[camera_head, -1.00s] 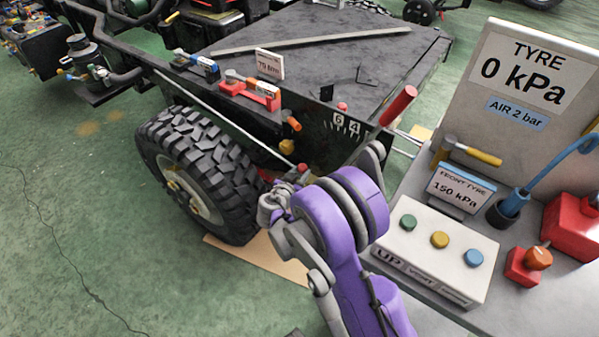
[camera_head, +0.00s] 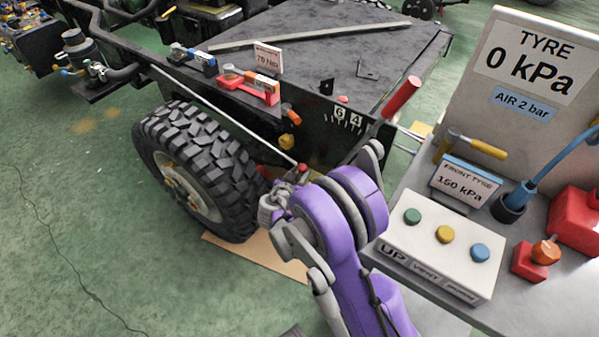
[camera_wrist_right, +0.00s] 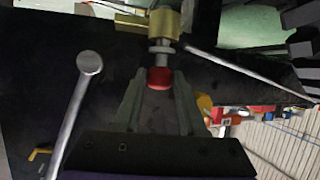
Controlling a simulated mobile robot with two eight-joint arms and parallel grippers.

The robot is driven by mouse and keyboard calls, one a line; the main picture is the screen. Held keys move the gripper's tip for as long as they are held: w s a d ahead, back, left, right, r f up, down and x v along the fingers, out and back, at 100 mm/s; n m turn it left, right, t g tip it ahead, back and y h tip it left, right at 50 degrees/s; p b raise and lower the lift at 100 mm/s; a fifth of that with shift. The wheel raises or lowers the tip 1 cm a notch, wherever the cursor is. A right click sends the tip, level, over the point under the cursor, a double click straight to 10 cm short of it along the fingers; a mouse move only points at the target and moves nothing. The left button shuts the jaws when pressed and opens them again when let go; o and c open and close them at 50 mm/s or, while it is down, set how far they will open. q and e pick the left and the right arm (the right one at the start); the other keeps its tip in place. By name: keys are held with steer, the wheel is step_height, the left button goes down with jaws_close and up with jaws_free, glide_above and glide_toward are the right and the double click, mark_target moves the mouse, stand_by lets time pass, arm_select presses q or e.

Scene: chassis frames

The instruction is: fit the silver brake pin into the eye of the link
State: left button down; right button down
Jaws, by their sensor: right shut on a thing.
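The silver brake pin (camera_wrist_right: 158,47) has a red head (camera_wrist_right: 159,78), which sits between the two fingers of my right gripper (camera_wrist_right: 158,84) in the right wrist view. The gripper is shut on it. The pin's shank points at a brass-coloured end piece (camera_wrist_right: 164,24), where a thin silver link rod (camera_wrist_right: 245,71) also ends. I cannot tell whether the pin's tip is inside the eye. In the head view the link rod (camera_head: 225,115) runs down along the chassis to a small red piece (camera_head: 302,168) beside my purple right wrist, which hides the fingers. My left gripper is not in view.
A knobbly tyre (camera_head: 200,165) stands left of my right arm, under the black chassis deck (camera_head: 320,50). A bench at the right holds a button box (camera_head: 430,245), a gauge board (camera_head: 530,70) and a red-headed rotary switch (camera_head: 540,255). A red-handled lever (camera_head: 402,97) rises behind my wrist.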

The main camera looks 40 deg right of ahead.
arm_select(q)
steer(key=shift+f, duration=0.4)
arm_select(e)
steer(key=shift+f, duration=0.5)
steer(key=shift+c, duration=2)
jaws_free()
arm_select(q)
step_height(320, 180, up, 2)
steer(key=shift+p, duration=0.55)
arm_select(e)
steer(key=v, duration=1.1)
steer(key=shift+d, duration=0.1)
